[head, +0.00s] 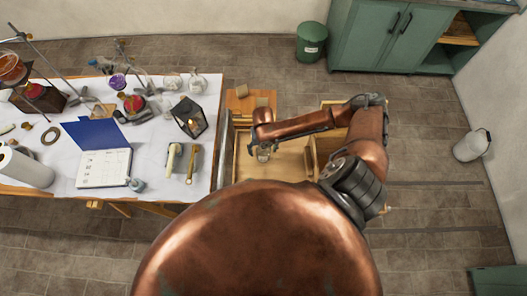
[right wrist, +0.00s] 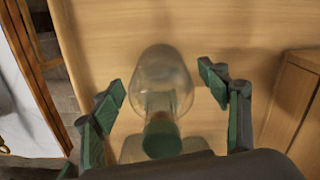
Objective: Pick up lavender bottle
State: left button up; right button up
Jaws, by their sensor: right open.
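A clear glass bottle (right wrist: 165,72) with a dark green part, perhaps its stopper (right wrist: 161,138), shows in the right wrist view over a pale wooden surface. I see no lavender colour on it. My right gripper (right wrist: 162,92) is open, with one green-padded finger on each side of the bottle and visible gaps between. In the head view the right gripper (head: 263,150) hangs over the wooden drawer or tray (head: 290,165), and the bottle there is too small to make out clearly. My left gripper is not in view.
Wooden walls (right wrist: 297,95) rise to the right in the wrist view. The white-topped table (head: 150,165) on the left holds a lantern (head: 189,118), a blue book (head: 95,135), glassware and a purple-filled dish (head: 117,82). The floor on the right is mostly clear around a bucket (head: 470,146).

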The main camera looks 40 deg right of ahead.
jog(key=shift+f, duration=0.85)
jog(key=shift+c, duration=0.3)
jog(key=c, duration=1.6)
